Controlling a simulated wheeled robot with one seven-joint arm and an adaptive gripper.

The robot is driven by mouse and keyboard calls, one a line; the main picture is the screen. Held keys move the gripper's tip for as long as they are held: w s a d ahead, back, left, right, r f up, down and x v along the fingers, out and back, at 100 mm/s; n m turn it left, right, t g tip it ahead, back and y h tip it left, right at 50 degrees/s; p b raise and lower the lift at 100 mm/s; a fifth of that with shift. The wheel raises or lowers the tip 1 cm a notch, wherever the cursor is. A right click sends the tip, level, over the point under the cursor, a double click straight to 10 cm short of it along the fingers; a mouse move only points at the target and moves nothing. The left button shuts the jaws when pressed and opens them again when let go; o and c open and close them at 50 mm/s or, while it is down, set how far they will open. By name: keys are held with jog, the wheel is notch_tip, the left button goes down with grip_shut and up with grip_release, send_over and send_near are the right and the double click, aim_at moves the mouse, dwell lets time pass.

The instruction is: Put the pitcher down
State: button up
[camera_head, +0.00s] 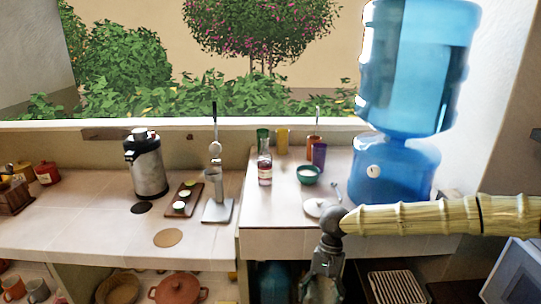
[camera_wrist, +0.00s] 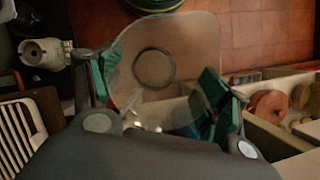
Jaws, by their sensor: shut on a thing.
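The pitcher (camera_wrist: 165,70) is clear and see-through, and it shows between the fingers in the wrist view. My gripper (camera_wrist: 155,95) is shut on it, with teal finger pads on either side. In the head view my gripper (camera_head: 325,272) hangs pointing down in front of the counter's front edge, at bottom centre. The pitcher there (camera_head: 318,292) is faint, partly hidden by the fingers and cut by the frame's lower edge. It is held below the level of the counter top.
The counter (camera_head: 270,208) has bare room at its front. A blue water dispenser (camera_head: 395,175), green bowl (camera_head: 307,174), bottle (camera_head: 265,165) and white lid-like disc (camera_head: 318,207) stand on it. An orange pot (camera_head: 178,289) and slatted rack (camera_head: 397,287) sit lower down.

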jog(key=s+d+f+n+h, duration=0.1)
jog(key=s+d+f+n, duration=0.1)
jog(key=d+f+n, duration=0.2)
notch_tip(320, 180, down, 2)
jog(key=shift+n+h, duration=0.4)
jog(key=shift+s+a, duration=0.1)
dwell(0.5)
